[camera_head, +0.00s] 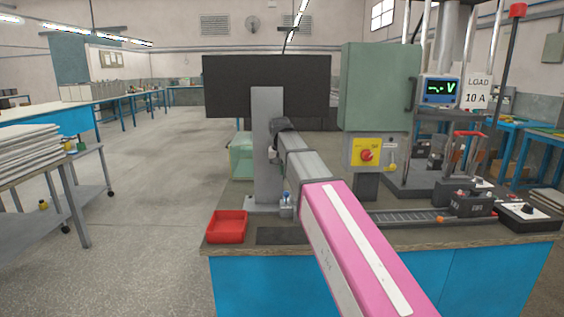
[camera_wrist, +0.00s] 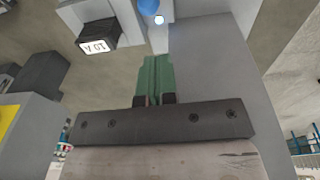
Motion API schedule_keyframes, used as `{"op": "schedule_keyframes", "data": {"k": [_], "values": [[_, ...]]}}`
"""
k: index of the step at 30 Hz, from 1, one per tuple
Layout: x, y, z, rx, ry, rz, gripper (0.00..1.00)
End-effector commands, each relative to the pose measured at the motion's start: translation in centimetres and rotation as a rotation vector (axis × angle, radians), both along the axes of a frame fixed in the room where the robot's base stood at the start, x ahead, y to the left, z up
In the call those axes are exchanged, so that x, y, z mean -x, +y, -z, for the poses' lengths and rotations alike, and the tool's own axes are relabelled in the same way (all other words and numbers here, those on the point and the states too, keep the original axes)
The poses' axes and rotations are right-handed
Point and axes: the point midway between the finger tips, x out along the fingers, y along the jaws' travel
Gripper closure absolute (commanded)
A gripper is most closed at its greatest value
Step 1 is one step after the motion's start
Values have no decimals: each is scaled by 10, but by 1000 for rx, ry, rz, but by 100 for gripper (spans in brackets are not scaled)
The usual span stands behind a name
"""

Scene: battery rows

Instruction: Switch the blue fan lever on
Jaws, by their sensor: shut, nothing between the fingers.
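The blue fan lever (camera_head: 286,196) is small in the head view, with a blue tip above a grey base at the foot of the grey post (camera_head: 268,105). In the wrist view a round blue knob (camera_wrist: 148,6) is cut off by the top edge, with a small white round spot just below it. My gripper (camera_wrist: 155,60) shows green fingers pressed together, empty. Its tips point toward the blue knob, with a visible gap in the picture. I cannot tell the lever's setting. In the head view my arm hides the fingers.
A red tray (camera_head: 227,227) stands on the bench's left front corner. A green cabinet (camera_head: 378,88) and a yellow panel with a red knob (camera_head: 367,156) stand right of the post. A dark block marked 10 A (camera_wrist: 98,36) is left of the knob in the wrist view.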

Motion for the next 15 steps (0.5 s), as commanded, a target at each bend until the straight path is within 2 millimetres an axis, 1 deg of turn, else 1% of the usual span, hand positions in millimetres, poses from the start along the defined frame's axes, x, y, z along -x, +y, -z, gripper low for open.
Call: {"op": "schedule_keyframes", "data": {"k": [1,4,6,9,15], "values": [[0,-1,9,0,2,0,100],[-2,-2,24,0,1,0,100],[6,-5,34,0,1,0,100],[10,-7,45,0,1,0,100],[14,-9,56,0,0,0,100]]}}
